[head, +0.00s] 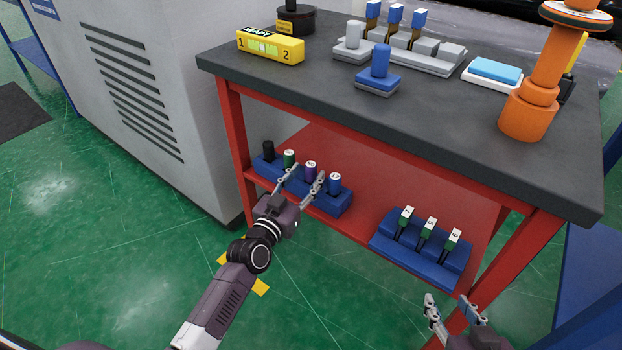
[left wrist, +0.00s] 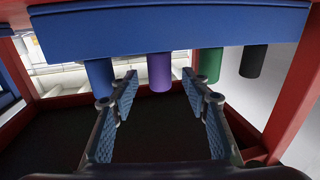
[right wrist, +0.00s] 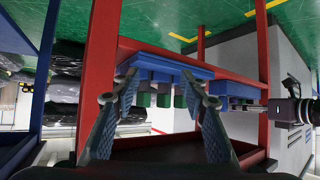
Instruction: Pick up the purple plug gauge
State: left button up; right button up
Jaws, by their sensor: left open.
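The purple plug gauge (head: 310,171) stands upright in a blue holder (head: 342,206) on the red lower shelf, between a green gauge (head: 289,159) and a blue gauge (head: 334,184). A black gauge (head: 267,151) stands at the holder's left end. My left gripper (head: 306,180) is open in front of the purple gauge. In the left wrist view, the purple gauge (left wrist: 159,72) shows in the gap between the open fingers (left wrist: 160,90), seemingly beyond their tips; I cannot tell if they touch. My right gripper (head: 449,303) is open and empty near the bench's front right leg.
A second blue holder (head: 405,256) with several green, white-topped gauges (head: 428,228) sits on the shelf to the right. The dark bench top (head: 310,90) overhangs the shelf. Red legs (head: 236,150) stand at the bench's corners. A grey machine (head: 150,90) is at the left.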

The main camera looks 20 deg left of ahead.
pick_arm(q)
jog(key=shift+w+d, duration=0.1)
jog(key=shift+w, duration=0.65)
pick_arm(e)
jog(key=shift+w+a+r+t, duration=0.2)
jog(key=shift+w+r+t, duration=0.15)
jog(key=shift+r, duration=0.2)
jog(key=shift+w+a+r+t, duration=0.25)
jog(key=shift+w+r, duration=0.1)
jog(key=shift+r, duration=0.15)
pick_arm(q)
jog(key=shift+c, duration=0.4)
pick_arm(e)
jog(key=shift+d, duration=0.1)
pick_arm(q)
jog(key=c, duration=1)
jog(key=shift+c, duration=0.4)
jog(key=shift+r, duration=0.15)
pick_arm(e)
jog(key=shift+f, duration=0.15)
